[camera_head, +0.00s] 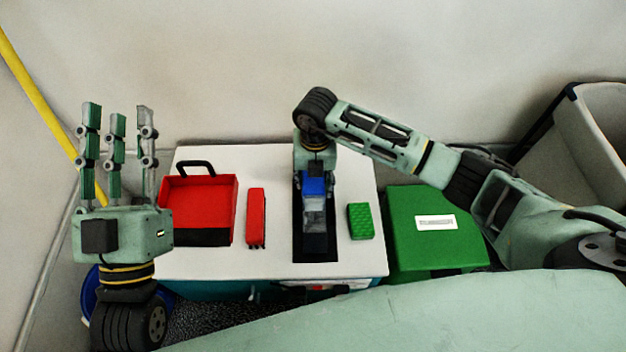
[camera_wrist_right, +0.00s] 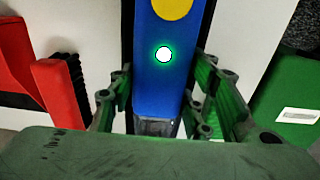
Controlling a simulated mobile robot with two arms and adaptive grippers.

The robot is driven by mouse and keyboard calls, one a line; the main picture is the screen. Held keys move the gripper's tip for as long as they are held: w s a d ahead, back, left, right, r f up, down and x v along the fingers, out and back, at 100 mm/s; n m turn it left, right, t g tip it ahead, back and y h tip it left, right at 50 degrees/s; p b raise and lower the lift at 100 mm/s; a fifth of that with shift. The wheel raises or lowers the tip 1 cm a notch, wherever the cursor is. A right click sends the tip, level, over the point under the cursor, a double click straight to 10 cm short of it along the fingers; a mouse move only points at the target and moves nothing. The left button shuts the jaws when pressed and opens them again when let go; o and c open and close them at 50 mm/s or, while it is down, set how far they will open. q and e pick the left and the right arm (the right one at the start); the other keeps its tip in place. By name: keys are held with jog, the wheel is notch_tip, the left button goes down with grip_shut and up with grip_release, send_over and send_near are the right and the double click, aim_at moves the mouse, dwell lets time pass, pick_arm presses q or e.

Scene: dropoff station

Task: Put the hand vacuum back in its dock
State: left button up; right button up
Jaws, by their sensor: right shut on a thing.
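The hand vacuum (camera_head: 314,188) has a blue body and a grey, see-through end. It lies along a black strip that looks like the dock (camera_head: 316,250) on the white table top. In the right wrist view the blue body (camera_wrist_right: 165,88) shows a yellow disc and a green-ringed white light. My right gripper (camera_head: 314,178) reaches down over the blue body and is shut on it, with fingers on both sides. Whether the vacuum is fully seated cannot be told. My left gripper (camera_head: 118,125) is raised at the left, fingers straight and apart, empty.
On the white table (camera_head: 275,260) are a red dustpan (camera_head: 203,200) and a red brush (camera_head: 256,212) left of the dock, and a green block (camera_head: 360,221) right of it. A green box (camera_head: 440,250) stands beside the table. A pale bin (camera_head: 595,115) is far right.

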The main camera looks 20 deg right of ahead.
pick_arm(q)
jog(key=shift+r, duration=0.1)
pick_arm(e)
jog(key=shift+f, duration=0.1)
pick_arm(q)
jog(key=shift+w, duration=0.2)
pick_arm(e)
jog(key=o, duration=1.3)
jog(key=shift+r, duration=0.25)
notch_tip(320, 180, up, 6)
jog(key=p, duration=0.2)
jog(key=shift+r+p, duration=0.25)
jog(key=shift+p, duration=0.05)
pick_arm(q)
notch_tip(320, 180, down, 18)
jog(key=a+g+y+p, duration=0.1)
jog(key=a+g+y, duration=0.1)
jog(key=g, duration=0.8)
jog(key=shift+s+a+y, duration=0.25)
jog(key=shift+s+y, duration=0.1)
jog(key=shift+y, duration=0.35)
pick_arm(e)
notch_tip(320, 180, up, 5)
jog(key=shift+d+r, duration=0.1)
